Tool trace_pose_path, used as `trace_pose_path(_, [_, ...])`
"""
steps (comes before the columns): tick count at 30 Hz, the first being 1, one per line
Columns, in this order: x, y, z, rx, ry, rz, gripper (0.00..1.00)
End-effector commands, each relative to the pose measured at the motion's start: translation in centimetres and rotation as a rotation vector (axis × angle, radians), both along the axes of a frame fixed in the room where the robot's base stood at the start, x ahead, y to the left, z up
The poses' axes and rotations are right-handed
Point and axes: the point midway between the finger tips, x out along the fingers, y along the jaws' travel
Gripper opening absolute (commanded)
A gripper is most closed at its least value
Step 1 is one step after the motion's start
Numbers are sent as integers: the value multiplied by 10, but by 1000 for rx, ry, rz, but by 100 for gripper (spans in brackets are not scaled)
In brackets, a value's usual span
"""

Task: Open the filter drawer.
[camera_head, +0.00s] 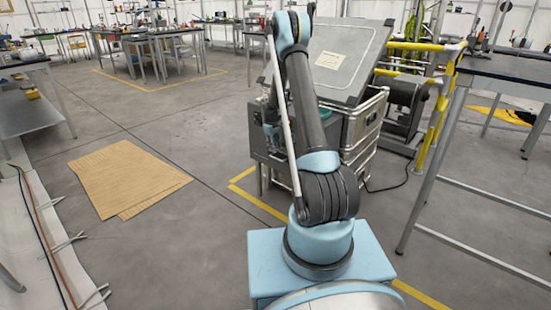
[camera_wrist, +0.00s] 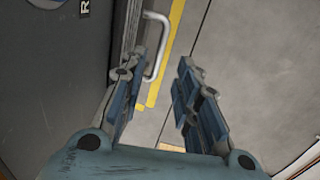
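A grey metal machine (camera_head: 266,150) with a raised, tilted lid (camera_head: 345,58) stands behind my arm in the head view. In the wrist view its dark grey side (camera_wrist: 55,70) fills the left. A pale U-shaped handle (camera_wrist: 165,45) sticks out from a slatted edge there; I cannot tell for sure that it is the filter drawer's handle. My gripper (camera_wrist: 162,72) is open with nothing between its fingers. The handle lies just beyond the fingertips, closer to the left finger. Contact cannot be told. In the head view my arm hides much of the machine's front.
A metal crate (camera_head: 366,125) stands right of the machine. Yellow rails (camera_head: 436,110) and a tall table (camera_head: 500,68) are further right. Flat cardboard (camera_head: 125,178) lies on the floor at left. The floor between cardboard and machine is clear.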

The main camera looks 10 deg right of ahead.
Motion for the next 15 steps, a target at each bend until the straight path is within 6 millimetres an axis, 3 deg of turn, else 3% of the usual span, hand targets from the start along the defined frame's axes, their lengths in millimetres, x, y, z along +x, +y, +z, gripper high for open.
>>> trace_pose_path(9, [6, -6, -47, 0, 0, 0, 30])
trace_pose_path(15, [8, -8, -64, 0, 0, 0, 30])
